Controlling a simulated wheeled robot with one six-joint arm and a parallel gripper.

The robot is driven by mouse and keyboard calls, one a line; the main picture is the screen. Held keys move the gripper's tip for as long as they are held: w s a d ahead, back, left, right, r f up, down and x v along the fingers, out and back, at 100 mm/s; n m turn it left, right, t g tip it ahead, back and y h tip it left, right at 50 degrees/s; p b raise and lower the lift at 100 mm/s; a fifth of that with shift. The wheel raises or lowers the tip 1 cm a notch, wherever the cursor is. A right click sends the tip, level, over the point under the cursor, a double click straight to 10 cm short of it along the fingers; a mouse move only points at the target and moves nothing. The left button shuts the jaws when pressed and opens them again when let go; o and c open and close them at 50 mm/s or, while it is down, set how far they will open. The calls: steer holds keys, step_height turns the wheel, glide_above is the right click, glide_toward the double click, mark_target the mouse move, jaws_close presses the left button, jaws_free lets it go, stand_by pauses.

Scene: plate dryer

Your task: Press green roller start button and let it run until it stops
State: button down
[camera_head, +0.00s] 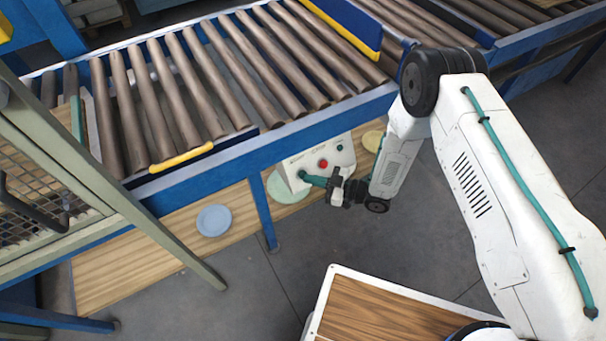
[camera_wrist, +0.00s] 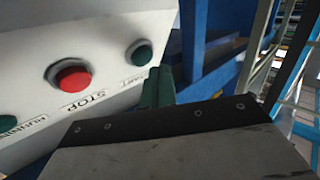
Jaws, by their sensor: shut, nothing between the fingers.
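The white control box (camera_head: 325,157) is mounted below the front rail of the roller conveyor. A dark green round lamp (camera_wrist: 8,122) labelled RUNNING is at the left edge. My gripper (camera_head: 308,180) is shut and empty, its teal fingertips at the box's lower left corner. In the wrist view the gripper (camera_wrist: 158,86) is just below and right of the green button. I cannot tell whether they touch.
The roller conveyor (camera_head: 190,100) runs across the top behind a blue rail. A wooden shelf (camera_head: 150,250) below holds a light blue plate (camera_head: 214,221), a pale green plate (camera_head: 286,187) and a yellow plate (camera_head: 373,140). A mesh-sided frame (camera_head: 70,170) stands at left.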

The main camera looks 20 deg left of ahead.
stand_by(0.8)
steer(key=shift+w+a+f, duration=0.2)
steer(key=shift+a, duration=0.05)
